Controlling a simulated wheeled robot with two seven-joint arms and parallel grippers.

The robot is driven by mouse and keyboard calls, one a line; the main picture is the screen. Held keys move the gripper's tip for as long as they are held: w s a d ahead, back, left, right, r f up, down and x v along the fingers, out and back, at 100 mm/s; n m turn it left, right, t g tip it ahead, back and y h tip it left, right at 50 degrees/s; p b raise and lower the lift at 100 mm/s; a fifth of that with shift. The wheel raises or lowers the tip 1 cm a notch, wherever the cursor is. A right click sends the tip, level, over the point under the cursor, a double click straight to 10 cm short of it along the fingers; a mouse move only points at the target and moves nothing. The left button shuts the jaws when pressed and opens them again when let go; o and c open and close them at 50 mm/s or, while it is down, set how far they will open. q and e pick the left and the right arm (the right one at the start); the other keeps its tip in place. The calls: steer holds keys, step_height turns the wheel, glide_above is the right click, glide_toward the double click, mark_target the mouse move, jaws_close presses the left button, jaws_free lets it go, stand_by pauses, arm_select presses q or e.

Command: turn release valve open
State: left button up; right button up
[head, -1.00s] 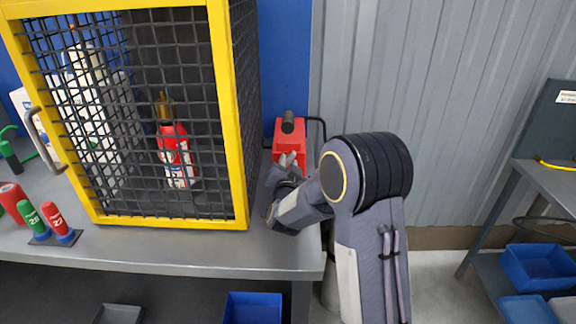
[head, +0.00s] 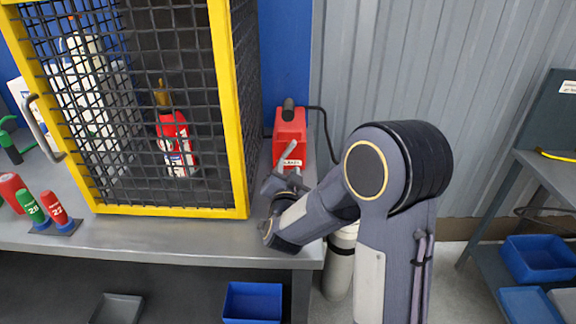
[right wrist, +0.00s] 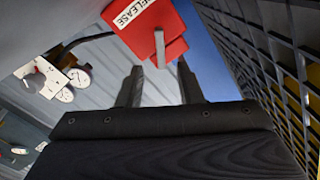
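The red release box (head: 290,136) stands on the grey bench, right of the yellow-framed cage, with a dark knob on top and a white label on its front. In the right wrist view the red box (right wrist: 148,22) is at the top, labelled "RELEASE", with a thin grey lever (right wrist: 160,48) on it. My right gripper (head: 285,183) is just in front of the box. In the right wrist view my right gripper (right wrist: 160,84) has its two fingers apart with nothing between them; the lever lies beyond the fingertips. My left gripper is not in view.
A black cable runs from the box.

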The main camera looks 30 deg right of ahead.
stand_by(0.5)
steer(key=s+a+r+n+g+y+p, duration=0.2)
steer(key=s+a+r+n+y, duration=0.1)
steer(key=s+a+y, duration=0.3)
steer(key=s+a+r+n+g+y+p, duration=0.2)
steer(key=s+a+r+n+y+p, duration=0.15)
steer(key=s+y, duration=0.35)
steer(key=s+a+f+n+g+p, duration=0.1)
steer(key=s+n+g, duration=0.3)
steer(key=s, duration=1.3)
steer(key=shift+s+a+f+n+g, duration=0.35)
steer(key=shift+a+f+g, duration=0.45)
steer(key=shift+a+f, duration=0.05)
